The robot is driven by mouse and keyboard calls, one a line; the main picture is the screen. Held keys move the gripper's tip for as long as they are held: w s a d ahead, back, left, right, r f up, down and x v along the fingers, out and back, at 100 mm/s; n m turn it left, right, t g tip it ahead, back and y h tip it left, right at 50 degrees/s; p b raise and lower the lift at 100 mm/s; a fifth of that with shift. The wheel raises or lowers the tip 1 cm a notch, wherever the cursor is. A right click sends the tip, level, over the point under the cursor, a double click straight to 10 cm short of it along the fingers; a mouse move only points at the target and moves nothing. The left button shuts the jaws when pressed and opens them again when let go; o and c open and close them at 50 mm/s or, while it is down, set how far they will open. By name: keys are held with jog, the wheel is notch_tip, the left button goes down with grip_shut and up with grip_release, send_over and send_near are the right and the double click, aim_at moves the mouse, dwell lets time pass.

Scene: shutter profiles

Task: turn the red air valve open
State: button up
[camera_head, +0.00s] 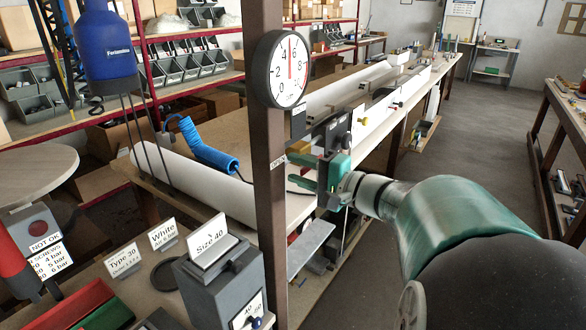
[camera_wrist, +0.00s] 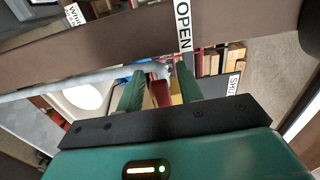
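My gripper (camera_head: 308,173) is beside the brown post in the head view, with its green fingers spread and pointing left toward the post. In the wrist view the fingers (camera_wrist: 158,88) are apart. A narrow red piece (camera_wrist: 160,92), which looks like the valve handle, shows between them, with gaps visible. I cannot tell whether either finger touches it. An OPEN label (camera_wrist: 183,25) is above the right finger, and a partly cut-off SHUT label (camera_wrist: 233,87) is to its right. The valve is not clearly visible in the head view; the post and gripper may hide it.
A round pressure gauge (camera_head: 289,69) is on the brown post (camera_head: 268,200). A long workbench with white profiles (camera_head: 200,185) and a blue coiled hose (camera_head: 205,150) runs behind it. A grey box with a Size 40 sign (camera_head: 212,238) stands at the front left. Open floor lies right of the bench.

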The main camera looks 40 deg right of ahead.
jog(key=v, duration=1.2)
jog(key=shift+s, duration=0.4)
jog(key=shift+d, duration=0.1)
